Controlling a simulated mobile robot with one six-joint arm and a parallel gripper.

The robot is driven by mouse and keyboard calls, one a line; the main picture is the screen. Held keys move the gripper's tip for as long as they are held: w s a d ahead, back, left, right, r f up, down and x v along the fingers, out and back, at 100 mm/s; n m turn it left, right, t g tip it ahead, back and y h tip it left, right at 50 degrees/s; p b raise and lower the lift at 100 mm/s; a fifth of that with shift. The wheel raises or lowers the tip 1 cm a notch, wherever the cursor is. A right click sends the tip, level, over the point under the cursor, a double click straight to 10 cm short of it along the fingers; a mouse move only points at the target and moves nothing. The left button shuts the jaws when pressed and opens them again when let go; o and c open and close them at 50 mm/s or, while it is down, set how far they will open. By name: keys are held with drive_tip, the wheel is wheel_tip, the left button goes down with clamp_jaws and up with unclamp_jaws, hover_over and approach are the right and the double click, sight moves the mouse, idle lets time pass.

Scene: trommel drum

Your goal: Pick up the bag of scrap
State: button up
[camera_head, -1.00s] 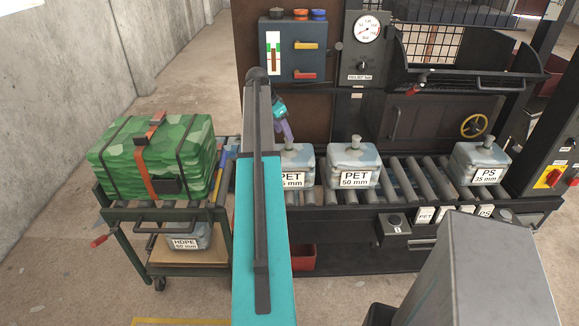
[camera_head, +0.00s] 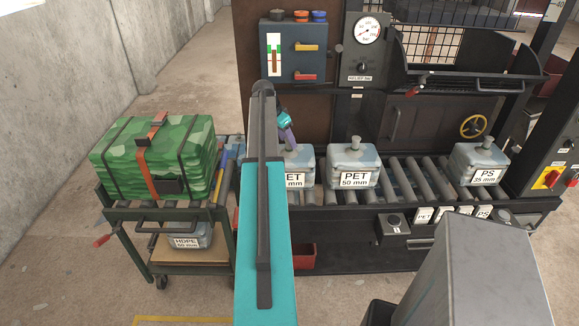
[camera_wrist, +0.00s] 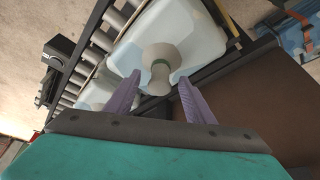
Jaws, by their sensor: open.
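The bundle does not show in the wrist view.
A PET block (camera_head: 350,163) and a PS block (camera_head: 480,162) stand on the rollers (camera_head: 420,180). An HDPE block (camera_head: 184,237) sits on the cart's lower shelf. A blue box with levers (camera_head: 293,50) is behind my arm. Floor is free left of the cart.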

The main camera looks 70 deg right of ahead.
drive_tip(key=shift+p+x, duration=0.4)
drive_tip(key=shift+x, duration=1)
clamp_jaws()
